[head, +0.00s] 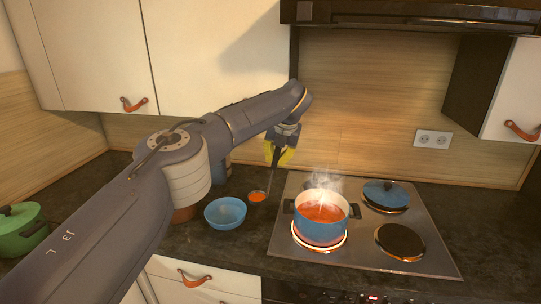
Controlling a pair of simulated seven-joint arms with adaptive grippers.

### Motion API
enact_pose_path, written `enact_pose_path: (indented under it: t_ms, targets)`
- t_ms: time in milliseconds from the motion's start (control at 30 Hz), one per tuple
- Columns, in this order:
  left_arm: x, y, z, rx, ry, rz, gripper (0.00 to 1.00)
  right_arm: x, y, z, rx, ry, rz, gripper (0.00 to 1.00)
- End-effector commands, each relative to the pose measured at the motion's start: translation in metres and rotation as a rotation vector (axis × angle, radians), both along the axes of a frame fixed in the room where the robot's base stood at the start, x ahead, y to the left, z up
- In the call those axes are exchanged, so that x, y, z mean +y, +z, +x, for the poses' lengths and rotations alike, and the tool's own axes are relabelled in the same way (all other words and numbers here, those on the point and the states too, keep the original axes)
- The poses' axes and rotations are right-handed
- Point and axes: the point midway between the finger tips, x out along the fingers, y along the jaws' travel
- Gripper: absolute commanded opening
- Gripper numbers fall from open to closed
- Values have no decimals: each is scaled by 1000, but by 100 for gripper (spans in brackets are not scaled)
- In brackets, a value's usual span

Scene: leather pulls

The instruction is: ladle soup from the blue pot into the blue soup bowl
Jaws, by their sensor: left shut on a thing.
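The blue pot (320,231) stands uncovered on the glowing front-left burner, with steaming orange-red soup in it. The blue soup bowl (225,214) sits on the dark counter left of the hob and looks empty inside. My left gripper (278,157) is above and behind the gap between bowl and pot, shut on the ladle. The ladle (268,183) hangs down from it, its cup holding orange-red soup just right of the bowl's rim and left of the hob. The cup's exact height above the counter is hard to tell. My right gripper is not in view.
A blue lid (386,192) lies on the back-right burner. The front-right burner (400,241) is bare and glows at its rim. A green pot (20,232) stands at the far left. A brownish object and a bluish one are partly hidden behind my left arm.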

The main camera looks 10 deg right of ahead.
Motion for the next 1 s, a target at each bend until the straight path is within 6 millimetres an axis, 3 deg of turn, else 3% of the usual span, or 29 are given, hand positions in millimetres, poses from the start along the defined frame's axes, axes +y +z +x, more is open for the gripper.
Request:
enact_pose_path:
  t_ms: [500, 1000]
  targets:
    - [35, 8, -4, -14, 0, -131, 0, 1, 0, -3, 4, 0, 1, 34]
    - [31, 8, -4, -15, -1, -124, 0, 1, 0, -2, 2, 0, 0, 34]
